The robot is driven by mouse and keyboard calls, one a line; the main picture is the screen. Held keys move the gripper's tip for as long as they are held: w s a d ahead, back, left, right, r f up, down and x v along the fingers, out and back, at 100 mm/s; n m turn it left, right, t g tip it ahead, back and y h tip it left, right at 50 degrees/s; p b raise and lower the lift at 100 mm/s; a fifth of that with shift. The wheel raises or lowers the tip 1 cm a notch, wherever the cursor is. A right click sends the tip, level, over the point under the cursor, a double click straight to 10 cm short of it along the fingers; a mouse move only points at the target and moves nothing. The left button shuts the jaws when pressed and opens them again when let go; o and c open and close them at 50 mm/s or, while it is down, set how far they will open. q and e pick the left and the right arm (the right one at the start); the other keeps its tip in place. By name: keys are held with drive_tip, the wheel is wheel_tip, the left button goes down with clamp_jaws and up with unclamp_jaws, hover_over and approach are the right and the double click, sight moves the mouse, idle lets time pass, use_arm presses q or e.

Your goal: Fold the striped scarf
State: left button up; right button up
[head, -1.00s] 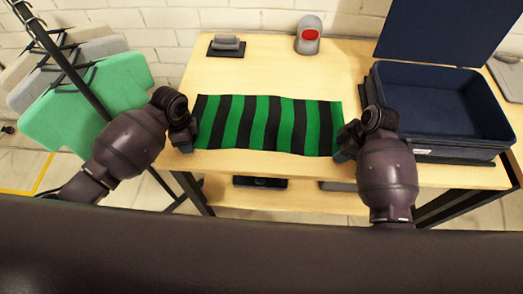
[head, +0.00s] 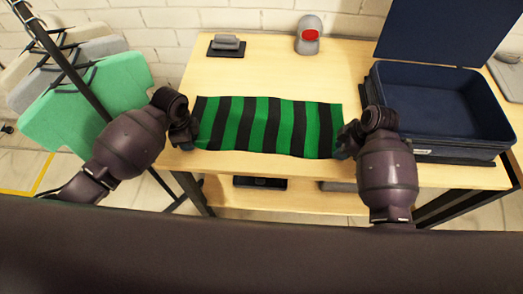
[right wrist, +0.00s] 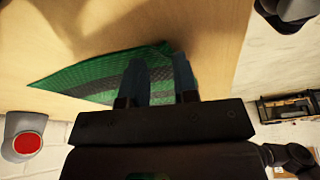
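The scarf (head: 265,125) with green and black stripes lies spread lengthwise across the near part of the table, its near edge slightly wavy. My right gripper (head: 343,150) is at the scarf's near right corner. In the right wrist view, its two fingers (right wrist: 160,72) are apart, with green and dark cloth (right wrist: 100,75) showing behind and between them; I see no cloth pinched. My left gripper (head: 184,146) is at the scarf's near left corner. Its fingertips are too small and partly hidden to tell whether they hold cloth.
An open dark blue case (head: 440,105) stands right of the scarf, close to my right arm. A grey device with a red face (head: 309,36) and a small grey item on a dark pad (head: 227,46) stand at the back. A rack with a green garment (head: 95,100) is at left.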

use_arm(q)
drive_tip(key=shift+s, duration=0.1)
clamp_jaws()
use_arm(e)
drive_tip(key=shift+s+f, duration=0.1)
clamp_jaws()
use_arm(q)
drive_tip(key=shift+f, duration=0.1)
